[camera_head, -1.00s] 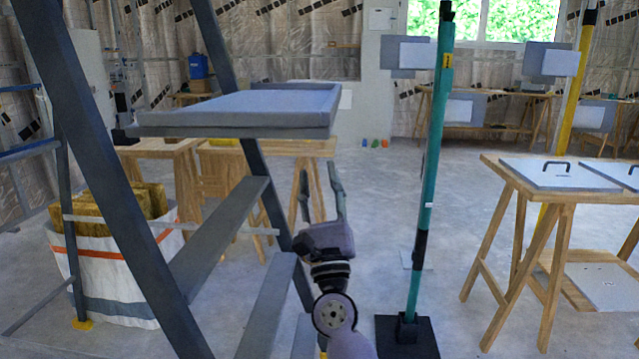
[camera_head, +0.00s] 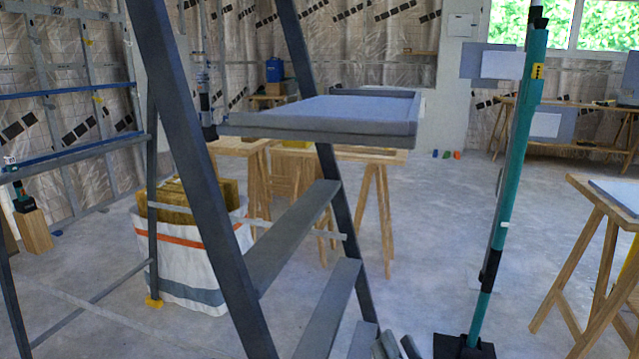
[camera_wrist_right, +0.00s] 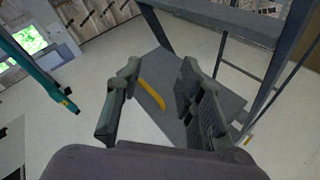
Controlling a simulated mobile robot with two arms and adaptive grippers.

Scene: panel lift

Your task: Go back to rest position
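My right gripper (camera_head: 398,347) shows only at the bottom edge of the head view, beside the lower steps of a grey stepladder (camera_head: 205,180). In the right wrist view my right gripper (camera_wrist_right: 158,85) has its two fingers spread apart with nothing held between them. A yellow strip (camera_wrist_right: 152,95) shows beyond the fingers, against a grey flat surface (camera_wrist_right: 215,105); I cannot tell how far off it is. My left gripper is in neither view.
The stepladder's top platform (camera_head: 320,115) stands near. A teal prop (camera_head: 510,160) on a black base (camera_head: 463,347) stands to the right. A white bag (camera_head: 190,260) and wooden trestles (camera_head: 375,215) are behind the ladder. A wooden table (camera_head: 600,210) is at right. Open floor lies between.

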